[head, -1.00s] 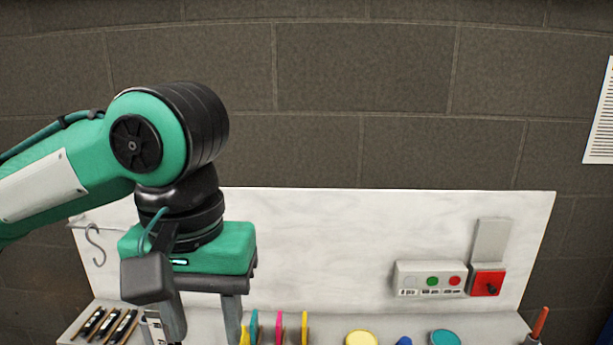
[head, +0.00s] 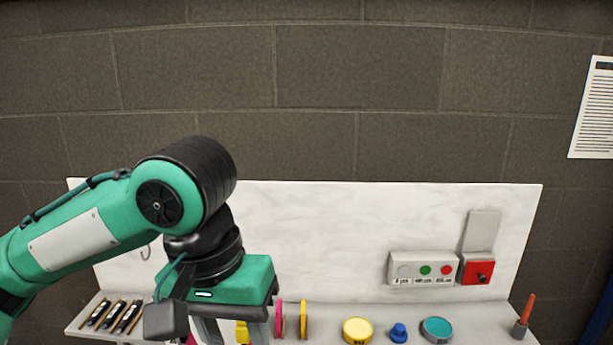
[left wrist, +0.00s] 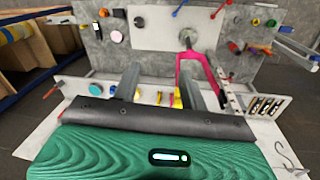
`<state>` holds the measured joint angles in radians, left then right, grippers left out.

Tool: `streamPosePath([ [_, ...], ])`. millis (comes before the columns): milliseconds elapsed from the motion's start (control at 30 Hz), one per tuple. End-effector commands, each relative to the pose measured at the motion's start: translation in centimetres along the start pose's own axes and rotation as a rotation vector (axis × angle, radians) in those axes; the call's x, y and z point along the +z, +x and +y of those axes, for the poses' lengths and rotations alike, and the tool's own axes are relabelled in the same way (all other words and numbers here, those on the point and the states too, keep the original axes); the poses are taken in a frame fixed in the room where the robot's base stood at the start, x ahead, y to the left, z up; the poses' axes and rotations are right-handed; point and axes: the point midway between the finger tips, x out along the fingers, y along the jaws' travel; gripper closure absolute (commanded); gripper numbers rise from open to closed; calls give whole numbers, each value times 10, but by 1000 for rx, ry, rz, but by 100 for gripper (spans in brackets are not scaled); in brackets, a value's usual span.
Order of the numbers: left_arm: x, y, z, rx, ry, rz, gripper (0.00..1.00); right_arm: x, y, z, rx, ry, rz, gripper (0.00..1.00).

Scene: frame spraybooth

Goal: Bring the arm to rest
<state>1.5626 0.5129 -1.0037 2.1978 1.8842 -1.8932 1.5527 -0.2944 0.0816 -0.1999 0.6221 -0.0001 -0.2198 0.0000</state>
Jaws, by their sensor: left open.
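My left arm comes in from the left in the head view, bent at a black joint, with its green gripper body above the shelf. My left gripper (head: 232,334) points down, and its fingertips are cut off or hidden at the bottom edge. In the left wrist view the two grey fingers (left wrist: 160,82) stand apart with nothing clearly held between them. A pink forked piece (left wrist: 183,66) shows beside and behind the right finger; I cannot tell if they touch. My right gripper is in neither view.
The shelf (head: 318,320) carries striped black pieces (head: 115,316), upright coloured discs, a yellow disc (head: 357,330), a blue knob (head: 398,332), a teal disc (head: 436,329) and an orange-handled tool (head: 524,318). A button box (head: 423,269) and red switch (head: 476,271) are on the white back panel (head: 330,225).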

Motion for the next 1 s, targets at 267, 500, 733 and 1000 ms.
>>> streamPosePath([
  [267, -17, 53, 17, 158, 133, 40, 56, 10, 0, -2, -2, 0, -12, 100],
  [500, -29, 98, 29, 302, 213, 118, 56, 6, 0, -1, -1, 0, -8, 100],
  [733, -38, 138, 32, 407, 237, 211, 56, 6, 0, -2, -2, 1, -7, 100],
  [1000, -42, 186, 21, 466, 205, 327, 56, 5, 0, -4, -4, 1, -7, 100],
])
